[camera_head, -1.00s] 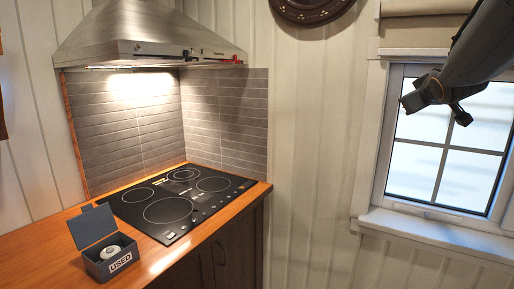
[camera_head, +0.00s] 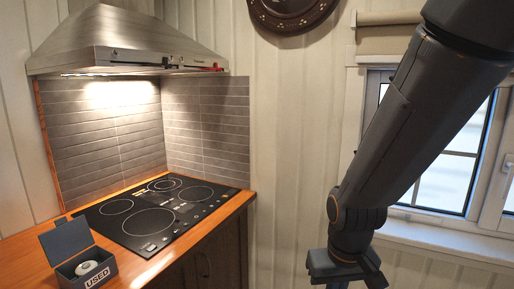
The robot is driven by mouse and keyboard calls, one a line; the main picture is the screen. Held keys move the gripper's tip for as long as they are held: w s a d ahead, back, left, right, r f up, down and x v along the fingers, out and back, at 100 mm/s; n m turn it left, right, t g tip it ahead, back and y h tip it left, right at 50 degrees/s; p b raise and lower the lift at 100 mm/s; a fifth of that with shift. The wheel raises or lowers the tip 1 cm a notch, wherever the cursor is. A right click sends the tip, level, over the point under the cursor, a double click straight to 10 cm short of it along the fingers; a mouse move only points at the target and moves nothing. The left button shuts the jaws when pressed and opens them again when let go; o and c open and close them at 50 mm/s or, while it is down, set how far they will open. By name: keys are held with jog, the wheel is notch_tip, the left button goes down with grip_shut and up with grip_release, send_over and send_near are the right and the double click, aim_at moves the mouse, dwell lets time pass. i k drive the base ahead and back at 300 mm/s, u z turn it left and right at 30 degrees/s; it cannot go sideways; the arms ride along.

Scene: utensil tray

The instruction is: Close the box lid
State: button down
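A small dark grey box (camera_head: 99,281) marked "USED" stands on the wooden counter at the lower left. Its lid (camera_head: 68,240) is open and stands up at the back, leaning away. A white round object (camera_head: 91,270) lies inside the box. My gripper (camera_head: 346,278) hangs at the lower right, in front of the wall and window, well to the right of the box and apart from it. Its fingers point down and are partly cut off by the frame's bottom edge, so its opening cannot be made out.
A black cooktop (camera_head: 155,212) is set in the wooden counter (camera_head: 28,262) just right of the box. A metal range hood (camera_head: 125,42) hangs above it. The counter ends at a right edge, with dark cabinets (camera_head: 205,262) below. The space between counter and arm is clear.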

aim_at(65, 241)
jog(key=u, duration=0.5)
jog(key=k, duration=0.6)
jog(key=u, duration=1.1)
jog(key=i, duration=0.85)
jog(key=z, duration=0.15)
